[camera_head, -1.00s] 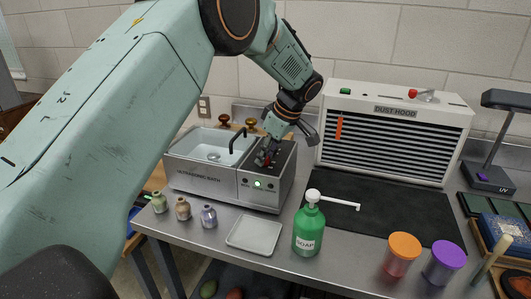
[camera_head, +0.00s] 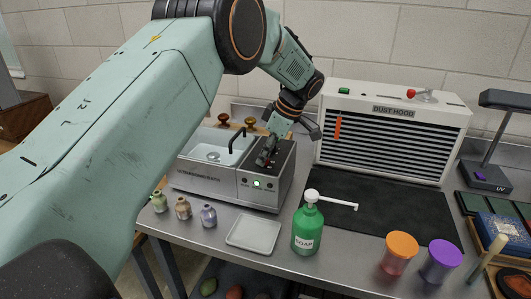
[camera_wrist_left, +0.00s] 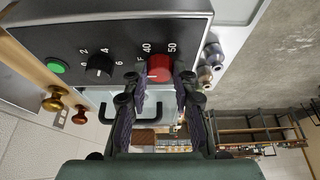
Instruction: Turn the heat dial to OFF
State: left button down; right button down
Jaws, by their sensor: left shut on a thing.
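The ultrasonic bath (camera_head: 207,182) stands on the metal bench, with its control panel on the right end. My left gripper (camera_head: 266,158) reaches down to that panel. In the left wrist view a red dial (camera_wrist_left: 159,68) sits between the two dark fingertips, and my left gripper (camera_wrist_left: 160,82) is shut on it. The numbers 40 and 50 show above the dial. A letter F shows at its left, partly hidden, so I cannot read the full label or the dial's exact setting. My right gripper is out of view.
A black dial (camera_wrist_left: 98,66) and a green button (camera_wrist_left: 57,67) share the panel. Small bottles (camera_head: 183,208), a white tray (camera_head: 253,236) and a green soap bottle (camera_head: 308,228) stand in front. The dust hood (camera_head: 393,135) is at the right.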

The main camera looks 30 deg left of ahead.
pick_arm(q)
jog(key=c, duration=1.4)
grip_release()
jog(key=shift+s+d+f, duration=0.1)
jog(key=shift+f, duration=0.05)
jog(key=shift+c, duration=0.2)
jog(key=o, duration=0.4)
jog(key=shift+r, duration=0.2)
jog(key=v, duration=1.2)
jog(key=shift+d+f, duration=0.1)
